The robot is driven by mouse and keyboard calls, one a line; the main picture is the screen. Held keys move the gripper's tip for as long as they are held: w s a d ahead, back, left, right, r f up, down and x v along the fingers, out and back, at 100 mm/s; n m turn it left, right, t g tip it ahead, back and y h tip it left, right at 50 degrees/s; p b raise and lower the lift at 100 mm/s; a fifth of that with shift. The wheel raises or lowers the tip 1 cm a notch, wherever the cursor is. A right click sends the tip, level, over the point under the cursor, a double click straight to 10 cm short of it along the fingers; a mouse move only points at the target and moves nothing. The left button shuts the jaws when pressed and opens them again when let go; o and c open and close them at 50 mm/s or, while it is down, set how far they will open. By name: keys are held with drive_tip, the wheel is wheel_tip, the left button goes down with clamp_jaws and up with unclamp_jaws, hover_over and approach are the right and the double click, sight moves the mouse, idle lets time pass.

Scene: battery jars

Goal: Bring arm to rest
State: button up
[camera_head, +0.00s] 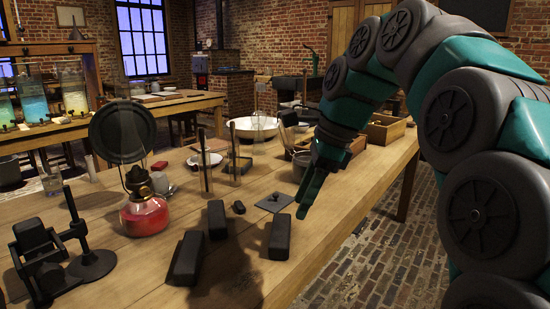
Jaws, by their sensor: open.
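My gripper (312,190) hangs from my green and grey arm at the right of the view. It points down over the right part of the wooden table (130,275). Its green fingers are seen nearly edge-on, with nothing visible held between them. Below and to its left, a black block (280,237) lies on the table, apart from the fingers.
Two more black blocks (187,258) lie to the left. A red lamp with a dark round reflector (145,213) and a black stand (45,260) are further left. A white bowl (255,127) and wooden trays (385,129) lie behind. Brick floor (365,250) is clear at right.

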drive_tip(key=s+d+f+n+g+h, duration=0.1)
drive_tip(key=s+d+f+n, duration=0.2)
drive_tip(key=s+f+n, duration=0.3)
drive_tip(key=s+d+f+n+h, duration=0.1)
drive_tip(key=s+d+f+n, duration=0.2)
drive_tip(key=s+f+n, duration=0.3)
drive_tip(key=s+d+f+n+g+h, duration=0.1)
drive_tip(key=s+f+n, duration=0.5)
drive_tip(key=s+f, duration=0.7)
drive_tip(key=s+d+h, duration=0.1)
drive_tip(key=s+d, duration=0.1)
drive_tip(key=s, duration=0.2)
drive_tip(key=shift+d+f+g, duration=0.15)
drive_tip(key=shift+d+g, duration=0.15)
drive_tip(key=shift+w+a, duration=0.1)
